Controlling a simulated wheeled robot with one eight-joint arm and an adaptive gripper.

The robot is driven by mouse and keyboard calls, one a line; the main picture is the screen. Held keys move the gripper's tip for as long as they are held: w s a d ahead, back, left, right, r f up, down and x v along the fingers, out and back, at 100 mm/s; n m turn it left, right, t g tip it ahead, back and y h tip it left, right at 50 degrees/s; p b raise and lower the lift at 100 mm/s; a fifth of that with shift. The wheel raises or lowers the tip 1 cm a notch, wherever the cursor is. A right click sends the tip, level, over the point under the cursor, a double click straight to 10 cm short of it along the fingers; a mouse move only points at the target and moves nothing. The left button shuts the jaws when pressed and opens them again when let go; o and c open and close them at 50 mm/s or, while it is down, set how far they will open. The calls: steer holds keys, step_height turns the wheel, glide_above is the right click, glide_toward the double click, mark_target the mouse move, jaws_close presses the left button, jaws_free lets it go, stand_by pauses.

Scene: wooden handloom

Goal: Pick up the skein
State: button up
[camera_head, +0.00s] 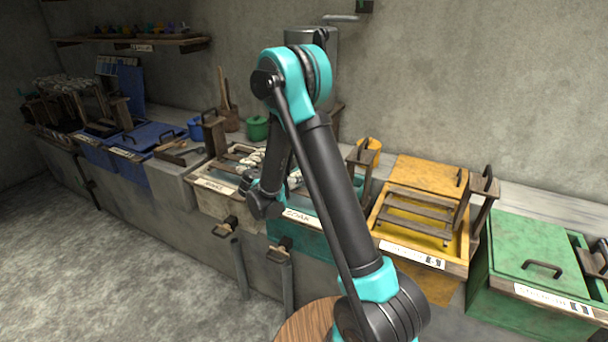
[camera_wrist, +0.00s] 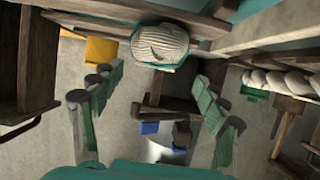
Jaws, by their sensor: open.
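In the wrist view a pale, cream-white skein (camera_wrist: 160,45) lies beyond the fingertips near the top middle, against a wooden bar with a teal edge behind. My gripper (camera_wrist: 156,80) is open, its two green-and-grey fingers spread to the left and right below the skein. Nothing is between the fingers, and they look apart from the skein. In the head view my arm covers the middle of the vats. Pale twisted skein strands (camera_head: 295,178) show beside it at the teal vat labelled SOAK (camera_head: 302,217). My fingers cannot be made out there.
The yellow vat (camera_head: 420,230) with wooden racks and the green lidded vat (camera_head: 530,260) stand right. The cream vat (camera_head: 225,200) and blue vats (camera_head: 140,145) stand left. More pale skeins hang on a far-left rack (camera_head: 62,84). The front floor (camera_head: 120,270) is clear.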

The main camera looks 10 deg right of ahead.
mark_target(296, 173)
steer(key=x, duration=0.3)
steer(key=shift+w+d+f, duration=0.15)
steer(key=shift+w+d, duration=0.05)
steer(key=shift+s+d+x, duration=0.15)
steer(key=shift+x, duration=1.15)
steer(key=shift+s+d+x, duration=0.1)
steer(key=shift+s+x, duration=0.05)
steer(key=shift+x, duration=1.15)
steer(key=shift+f, duration=0.2)
steer(key=shift+c, duration=0.6)
steer(key=c, duration=1.2)
